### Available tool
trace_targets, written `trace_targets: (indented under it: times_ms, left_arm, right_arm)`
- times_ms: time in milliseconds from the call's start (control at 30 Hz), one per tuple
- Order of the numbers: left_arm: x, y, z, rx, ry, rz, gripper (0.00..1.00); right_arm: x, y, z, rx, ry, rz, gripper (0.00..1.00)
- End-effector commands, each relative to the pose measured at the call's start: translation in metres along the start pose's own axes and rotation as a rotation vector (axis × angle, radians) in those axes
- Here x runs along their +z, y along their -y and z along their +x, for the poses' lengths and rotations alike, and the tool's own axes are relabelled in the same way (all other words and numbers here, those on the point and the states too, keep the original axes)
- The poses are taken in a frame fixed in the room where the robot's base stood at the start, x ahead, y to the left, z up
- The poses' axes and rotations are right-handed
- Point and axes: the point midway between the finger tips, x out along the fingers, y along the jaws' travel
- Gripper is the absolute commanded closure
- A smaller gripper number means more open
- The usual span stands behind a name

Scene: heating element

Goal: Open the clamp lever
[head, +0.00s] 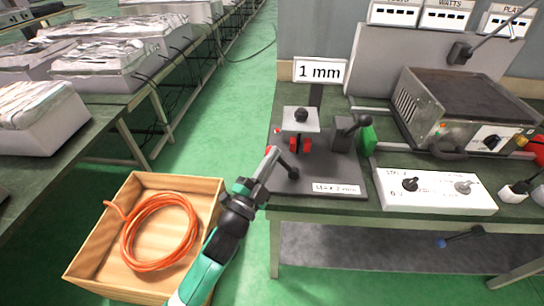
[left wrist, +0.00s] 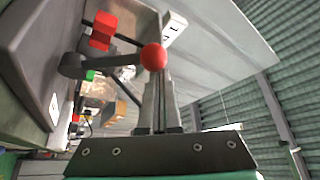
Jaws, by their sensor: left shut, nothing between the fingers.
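The clamp fixture stands on a dark grey base plate (head: 340,177) at the bench's left front corner. It has red blocks (head: 306,146) and a light plate with a black ball (head: 301,115) on top. In the left wrist view, a red ball knob (left wrist: 153,57) on a grey lever arm (left wrist: 105,63) shows right at the fingertips. My right gripper is out of view.
A white switch panel (head: 435,191) and a metal heating unit (head: 460,105) stand to the right. A "1 mm" sign (head: 319,71) rises behind the fixture.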

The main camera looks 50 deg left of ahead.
Motion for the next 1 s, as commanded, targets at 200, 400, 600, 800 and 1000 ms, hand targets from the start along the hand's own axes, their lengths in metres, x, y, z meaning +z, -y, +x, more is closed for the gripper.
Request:
trace_targets:
  times_ms: [200, 400, 600, 800, 1000]
  left_arm:
    - [0.0, 0.0, 0.0, 0.0, 0.0, 0.0, 1.0]
    - [-0.009, 0.005, 0.004, -0.001, 0.0, 0.0, 1.0]
    - [-0.029, 0.011, 0.002, 0.002, 0.005, 0.002, 1.0]
    - [-0.028, 0.004, -0.05, 0.002, 0.004, 0.003, 1.0]
    - [-0.029, 0.002, -0.081, 0.0, 0.003, 0.001, 1.0]
  right_arm:
    - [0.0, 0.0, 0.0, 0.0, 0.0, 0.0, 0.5]
    - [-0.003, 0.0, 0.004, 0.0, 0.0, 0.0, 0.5]
    - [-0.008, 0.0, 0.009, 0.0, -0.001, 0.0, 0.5]
    - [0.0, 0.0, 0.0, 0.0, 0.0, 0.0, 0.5]
    - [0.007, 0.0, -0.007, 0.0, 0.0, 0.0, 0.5]
